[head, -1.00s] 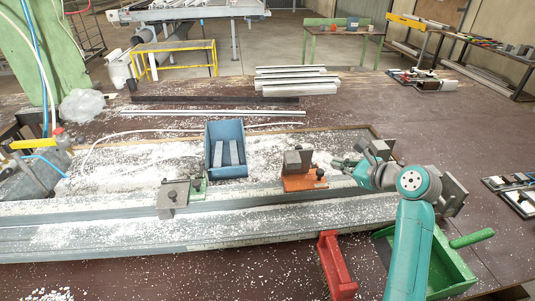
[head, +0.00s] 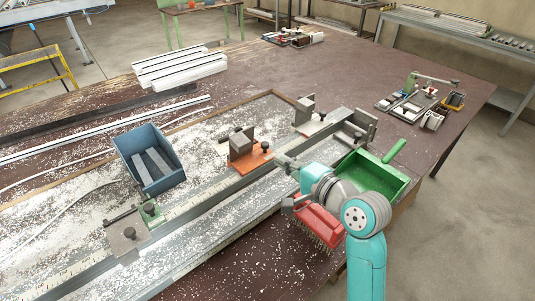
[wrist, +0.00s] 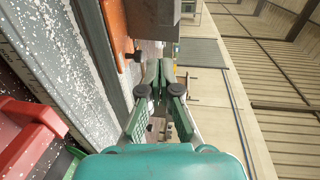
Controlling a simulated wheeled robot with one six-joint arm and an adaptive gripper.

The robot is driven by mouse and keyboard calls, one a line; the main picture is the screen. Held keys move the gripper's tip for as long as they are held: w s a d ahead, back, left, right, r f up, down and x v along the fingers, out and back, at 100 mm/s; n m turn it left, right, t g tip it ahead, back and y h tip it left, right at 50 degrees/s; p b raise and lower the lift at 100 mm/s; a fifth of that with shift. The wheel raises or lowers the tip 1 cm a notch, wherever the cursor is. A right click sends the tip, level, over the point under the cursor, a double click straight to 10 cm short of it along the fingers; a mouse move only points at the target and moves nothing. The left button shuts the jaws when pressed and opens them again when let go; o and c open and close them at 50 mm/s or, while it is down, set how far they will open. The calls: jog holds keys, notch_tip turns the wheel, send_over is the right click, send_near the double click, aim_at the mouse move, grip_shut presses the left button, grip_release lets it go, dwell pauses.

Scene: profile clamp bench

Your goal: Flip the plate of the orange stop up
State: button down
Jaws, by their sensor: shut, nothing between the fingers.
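The orange stop (head: 256,163) sits on the bench beside the long rail, right of the blue bin in the head view. A grey block-like part (head: 240,143) stands on its orange base, with a dark knob beside it. I cannot tell the plate's exact tilt. My gripper (head: 280,160) is just right of the stop, shut and empty. In the wrist view, the orange base (wrist: 114,45) and the grey part (wrist: 155,18) lie just beyond my closed fingertips (wrist: 159,66). A small gap seems to separate them, but contact is hard to judge.
A green stop (head: 151,211) with a flat grey plate is at lower left. A blue bin (head: 150,170) stands behind the rail. A red brush (head: 318,224) and a green tray (head: 372,178) lie close to my arm. Another grey stop (head: 305,110) is farther right.

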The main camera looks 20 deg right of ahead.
aim_at(247, 132)
jog(key=x, duration=1.1)
jog(key=shift+w+r, duration=0.2)
jog(key=shift+r, duration=0.15)
jog(key=shift+w+a+r, duration=0.1)
jog(key=shift+w+a, duration=0.1)
jog(key=shift+w, duration=0.35)
jog(key=shift+w+a+r, duration=0.15)
jog(key=shift+w+r, duration=0.1)
jog(key=shift+w, duration=0.2)
jog(key=shift+w+a+r, duration=0.15)
jog(key=shift+w+r, duration=0.05)
jog(key=shift+w, duration=0.3)
